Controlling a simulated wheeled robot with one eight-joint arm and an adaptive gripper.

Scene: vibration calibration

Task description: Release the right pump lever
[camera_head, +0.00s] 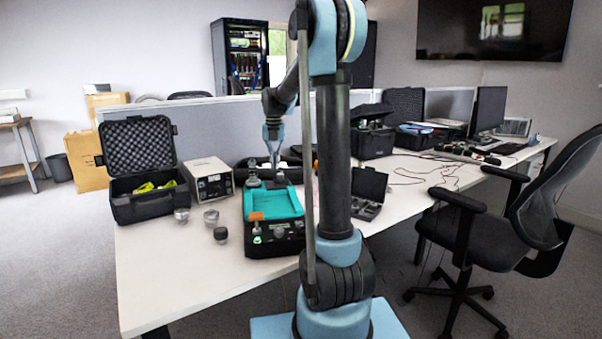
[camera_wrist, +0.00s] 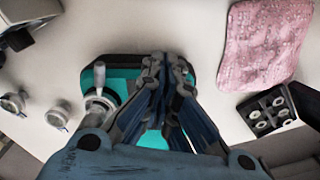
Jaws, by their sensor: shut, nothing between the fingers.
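The black calibration unit with a teal tray (camera_head: 272,203) stands on the white table; its teal surface (camera_wrist: 122,80) also shows in the wrist view. A grey pump with a lever (camera_wrist: 99,76) is at the unit's left in the wrist view. In the head view, one small grey fitting (camera_head: 253,181) stands at the unit's back left and another (camera_head: 280,178) at its back right. My gripper (camera_head: 274,163) is above the unit's back edge. In the wrist view my gripper (camera_wrist: 164,62) is shut and empty, covering the unit's right part. No right lever is clearly visible there.
A grey box instrument (camera_head: 208,180) and an open black case (camera_head: 150,200) stand to the left. Several metal pieces (camera_head: 220,234) lie left of the unit. A pink cloth (camera_wrist: 262,45) and a black tray of parts (camera_wrist: 268,112) lie to the right in the wrist view.

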